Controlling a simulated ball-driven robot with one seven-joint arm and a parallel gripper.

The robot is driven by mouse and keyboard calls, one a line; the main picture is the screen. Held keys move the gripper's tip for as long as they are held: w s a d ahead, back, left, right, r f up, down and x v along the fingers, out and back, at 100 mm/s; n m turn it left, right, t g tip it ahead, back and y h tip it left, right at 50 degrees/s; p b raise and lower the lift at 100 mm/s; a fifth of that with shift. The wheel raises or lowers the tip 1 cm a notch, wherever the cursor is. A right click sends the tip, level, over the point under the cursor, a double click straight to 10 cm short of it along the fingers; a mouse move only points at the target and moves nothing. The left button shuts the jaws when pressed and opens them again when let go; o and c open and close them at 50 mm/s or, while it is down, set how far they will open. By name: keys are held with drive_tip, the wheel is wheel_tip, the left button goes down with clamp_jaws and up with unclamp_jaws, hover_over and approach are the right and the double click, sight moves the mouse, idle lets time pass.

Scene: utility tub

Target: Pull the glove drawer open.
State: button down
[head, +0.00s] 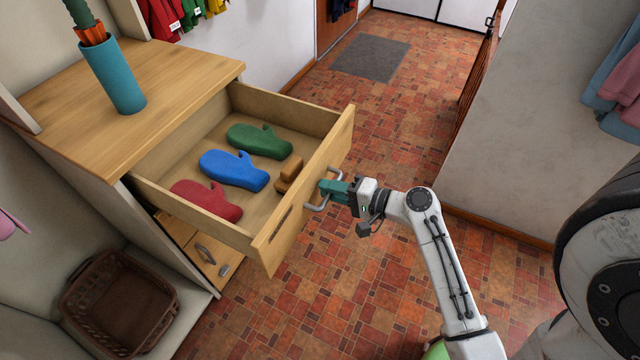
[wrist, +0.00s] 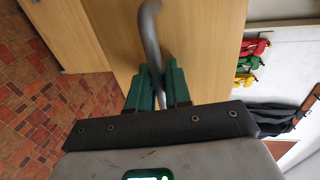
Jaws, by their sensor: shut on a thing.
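The glove drawer (head: 262,247) stands pulled well out of the wooden cabinet (head: 75,115). Inside lie a red mitten (head: 207,200), a blue mitten (head: 234,170), a green mitten (head: 260,140) and a small wooden brush-like block (head: 289,172). My gripper (head: 325,188) is at the drawer's front, shut on its grey bar handle (head: 316,207). In the wrist view the teal fingers (wrist: 160,88) close around the handle (wrist: 151,35), with the drawer front (wrist: 205,50) behind it. The fingers hide part of the handle.
A teal umbrella holder (head: 118,78) stands on the cabinet top. A lower drawer (head: 200,250) is below, and a brown basket (head: 118,300) sits at the lower left. A wall (head: 540,120) rises on the right. The tiled floor around the grey mat (head: 371,57) is clear.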

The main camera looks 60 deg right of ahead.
drive_tip(key=shift+s, duration=0.2)
drive_tip(key=c, duration=1.3)
unclamp_jaws()
drive_tip(key=v, duration=1)
drive_tip(key=shift+s+b, duration=0.3)
drive_tip(key=shift+s, duration=0.05)
